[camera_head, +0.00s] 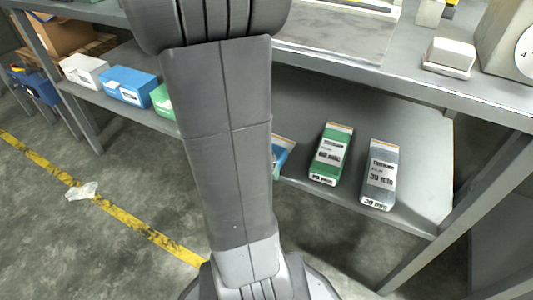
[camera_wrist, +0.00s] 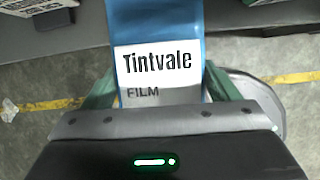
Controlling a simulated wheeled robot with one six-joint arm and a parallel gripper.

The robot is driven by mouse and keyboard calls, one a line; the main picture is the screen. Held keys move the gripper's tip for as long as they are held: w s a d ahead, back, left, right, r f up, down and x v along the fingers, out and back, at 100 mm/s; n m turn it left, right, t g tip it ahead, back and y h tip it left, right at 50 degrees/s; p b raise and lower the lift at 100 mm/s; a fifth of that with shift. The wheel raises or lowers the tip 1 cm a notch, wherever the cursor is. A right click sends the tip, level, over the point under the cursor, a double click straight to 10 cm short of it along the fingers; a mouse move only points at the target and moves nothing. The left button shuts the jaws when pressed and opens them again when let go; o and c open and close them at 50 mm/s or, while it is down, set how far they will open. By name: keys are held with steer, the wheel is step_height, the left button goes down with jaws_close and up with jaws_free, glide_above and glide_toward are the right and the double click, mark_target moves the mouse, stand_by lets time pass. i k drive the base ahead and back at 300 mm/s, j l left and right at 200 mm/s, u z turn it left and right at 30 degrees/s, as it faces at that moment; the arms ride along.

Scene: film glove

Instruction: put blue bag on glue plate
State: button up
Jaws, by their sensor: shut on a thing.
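In the wrist view a blue bag (camera_wrist: 160,22) with a white label reading "Tintvale FILM" stands between the green fingers of my gripper (camera_wrist: 163,88). The gripper is shut on it. The bag's top runs out of the frame and its lower end is hidden by the gripper body. I cannot tell for sure which thing is the glue plate; a flat grey panel (camera_head: 335,35) lies on the upper surface.
The lower shelf (camera_head: 415,140) holds a green box (camera_head: 330,155), a grey box (camera_head: 379,175) and a partly hidden blue item (camera_head: 278,155). White (camera_head: 84,71) and blue (camera_head: 130,85) boxes stand left. A white block (camera_head: 450,55) sits above.

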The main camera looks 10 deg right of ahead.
mark_target(308, 18)
steer(key=k, duration=1.1)
